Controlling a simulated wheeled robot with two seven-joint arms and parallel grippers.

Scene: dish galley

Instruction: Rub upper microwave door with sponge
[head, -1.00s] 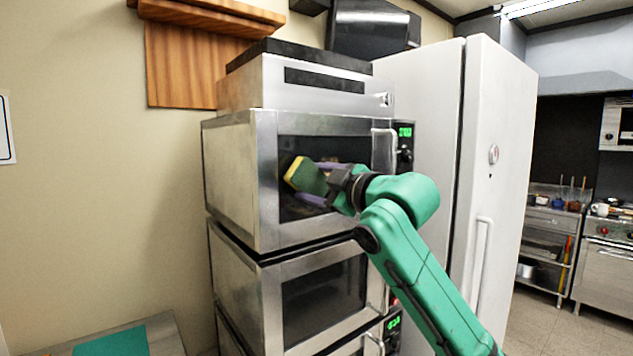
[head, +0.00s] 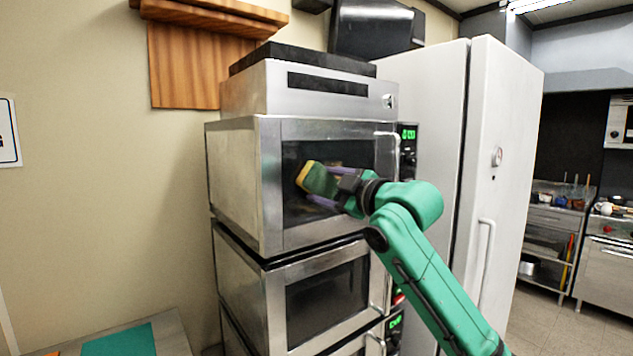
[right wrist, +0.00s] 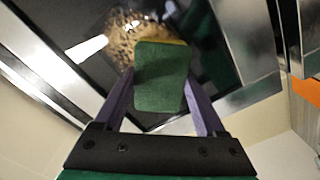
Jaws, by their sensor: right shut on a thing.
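The upper microwave (head: 240,180) has a steel-framed door with a dark window (head: 345,150) and a handle at its right side. My right gripper (head: 322,186) is shut on a green and yellow sponge (head: 312,179) in front of the window's left half. In the right wrist view the sponge (right wrist: 160,80) sits between the two purple fingers, green side toward the camera. A brownish speckled smear (right wrist: 125,35) shows on the dark glass just beyond the sponge. I cannot tell whether the sponge touches the glass. My left gripper is out of view.
A second microwave (head: 325,300) stands directly below, and a steel box (head: 310,95) sits on top. A tall white fridge (head: 430,130) is close on the right. A counter with a green mat (head: 118,343) is at lower left.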

